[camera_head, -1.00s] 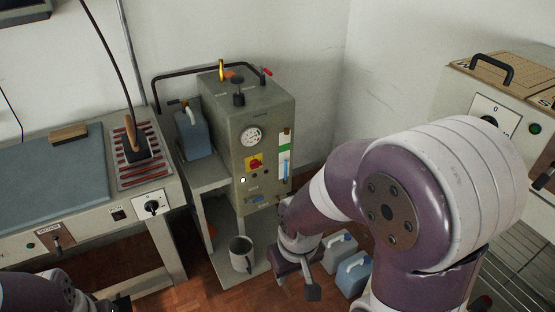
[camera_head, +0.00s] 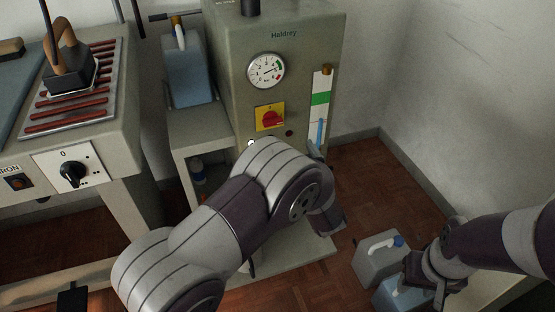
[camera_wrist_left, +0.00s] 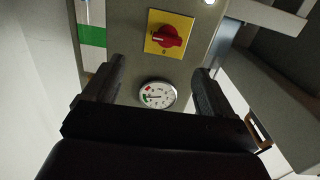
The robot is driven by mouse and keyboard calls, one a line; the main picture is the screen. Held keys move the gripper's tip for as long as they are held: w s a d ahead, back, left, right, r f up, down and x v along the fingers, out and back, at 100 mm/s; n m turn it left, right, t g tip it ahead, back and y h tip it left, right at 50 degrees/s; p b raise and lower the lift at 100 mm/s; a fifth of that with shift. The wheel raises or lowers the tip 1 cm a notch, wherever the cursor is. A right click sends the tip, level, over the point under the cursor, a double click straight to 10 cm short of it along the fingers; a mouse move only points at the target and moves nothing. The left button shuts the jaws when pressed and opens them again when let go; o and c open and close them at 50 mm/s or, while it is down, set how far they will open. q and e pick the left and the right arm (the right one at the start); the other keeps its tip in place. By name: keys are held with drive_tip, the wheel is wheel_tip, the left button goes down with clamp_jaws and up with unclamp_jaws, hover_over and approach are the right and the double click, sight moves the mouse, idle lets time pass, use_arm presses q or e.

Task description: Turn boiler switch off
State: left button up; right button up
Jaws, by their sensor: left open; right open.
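The boiler is a grey-green box (camera_head: 232,62) with a round gauge (camera_head: 266,71) and a red rotary switch (camera_head: 271,118) on a yellow plate. The left wrist view shows the red switch (camera_wrist_left: 167,37), its white mark to the left and a 0 below the knob. The gauge (camera_wrist_left: 158,94) shows between my left fingers. My left gripper (camera_wrist_left: 160,66) is open and empty, facing the boiler front; I cannot tell its distance from the switch. In the head view its fingers are not clear behind my left arm. My right gripper (camera_head: 425,278) is open, low over the jugs.
A workbench with an iron (camera_head: 70,70) and a black dial (camera_head: 72,173) stands at left. A blue canister (camera_head: 188,75) sits beside the boiler. Grey (camera_head: 378,262) and blue (camera_head: 398,298) jugs stand on the floor. Bare floor lies right of the boiler.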

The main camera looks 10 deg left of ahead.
sight(274, 125)
use_arm(q)
drive_tip(key=shift+n+y, duration=0.3)
drive_tip(key=shift+y, duration=0.2)
drive_tip(key=b+x, duration=0.1)
drive_tip(key=x, duration=0.2)
drive_tip(key=b+x, duration=0.1)
drive_tip(key=x, duration=0.3)
drive_tip(key=f+b+x, duration=0.1)
drive_tip(key=b+x, duration=0.1)
drive_tip(key=x, duration=0.2)
drive_tip(key=shift+a, duration=0.45)
drive_tip(key=shift+w+a, duration=0.25)
drive_tip(key=shift+w, duration=0.15)
drive_tip(key=shift+r, duration=0.1)
use_arm(e)
wheel_tip(274, 125, down, 5)
drive_tip(key=shift+f, duration=0.15)
use_arm(q)
drive_tip(key=c, duration=1.1)
